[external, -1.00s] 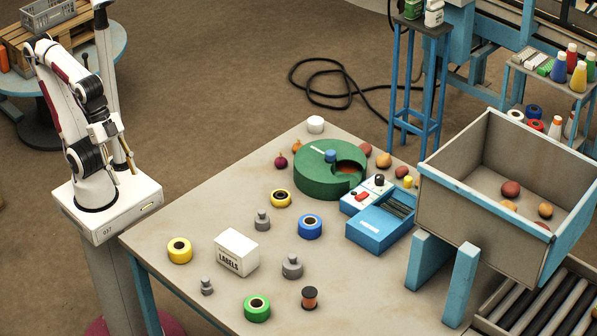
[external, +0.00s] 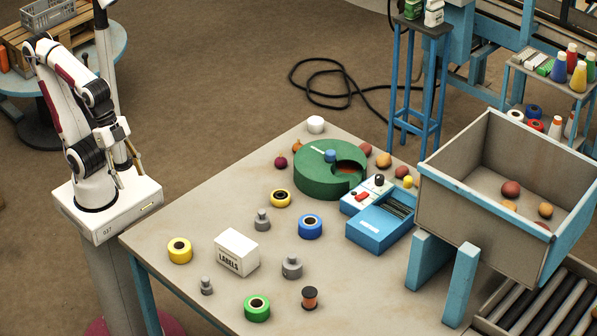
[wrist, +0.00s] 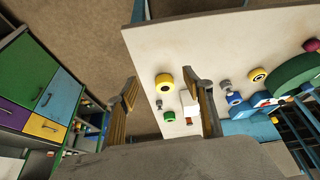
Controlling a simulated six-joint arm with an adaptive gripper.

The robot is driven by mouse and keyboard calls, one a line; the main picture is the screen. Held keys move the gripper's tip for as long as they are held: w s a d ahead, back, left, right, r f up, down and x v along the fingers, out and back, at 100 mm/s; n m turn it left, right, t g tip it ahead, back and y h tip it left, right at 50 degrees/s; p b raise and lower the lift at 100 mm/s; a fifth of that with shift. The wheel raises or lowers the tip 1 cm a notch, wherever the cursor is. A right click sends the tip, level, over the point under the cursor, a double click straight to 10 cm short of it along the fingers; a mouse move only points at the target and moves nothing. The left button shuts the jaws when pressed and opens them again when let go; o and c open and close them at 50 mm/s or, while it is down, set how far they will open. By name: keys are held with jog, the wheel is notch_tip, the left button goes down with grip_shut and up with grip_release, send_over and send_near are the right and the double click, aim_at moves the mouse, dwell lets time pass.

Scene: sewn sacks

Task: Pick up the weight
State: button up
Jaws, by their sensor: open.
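Three grey metal weights with knobs stand on the table in the external view: a small one (external: 206,286) near the front left edge, a middle-sized one (external: 262,220) behind the labels box, and a larger one (external: 292,267) to the box's right. The wrist view shows the small weight (wrist: 159,103) between the fingers and the middle-sized one (wrist: 226,86) right of the right finger. I cannot make out the larger one there. My gripper (wrist: 167,97) is open and empty. In the external view it hangs near my base, left of the table and well away from all the weights.
A white labels box (external: 237,252), yellow (external: 180,251), blue (external: 310,226) and green (external: 257,307) tape rolls and a thread spool (external: 310,297) stand among the weights. A green round holder (external: 318,177), blue device (external: 380,226) and large bin (external: 480,211) are farther right.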

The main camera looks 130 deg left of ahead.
aim_at(261, 211)
jog(key=w+a+f+n, duration=0.1)
jog(key=w+a+f, duration=0.2)
jog(key=w+a, duration=0.4)
jog(key=w+a+f+n+g, duration=0.1)
jog(key=w+a+f+n, duration=0.1)
jog(key=w+a, duration=0.5)
jog(key=w+a+f+n+g+y, duration=0.1)
jog(key=w+a+f+n, duration=0.1)
jog(key=w+a+f, duration=0.2)
jog(key=shift+w+a+f, duration=0.2)
jog(key=shift+w+a, duration=0.55)
jog(key=shift+a, duration=0.15)
jog(key=shift+w+a+f, duration=0.15)
jog(key=shift+w+a, duration=0.6)
jog(key=shift+a, duration=0.1)
jog(key=w+a, duration=0.2)
jog(key=w, duration=0.1)
jog(key=shift+a, duration=0.15)
jog(key=w+r, duration=0.1)
jog(key=w+a+r+t+y, duration=0.1)
jog(key=w, duration=0.1)
jog(key=shift+a+n, duration=0.2)
jog(key=shift+n, duration=0.1)
jog(key=shift+f, duration=0.1)
jog(key=shift+x, duration=1.2)
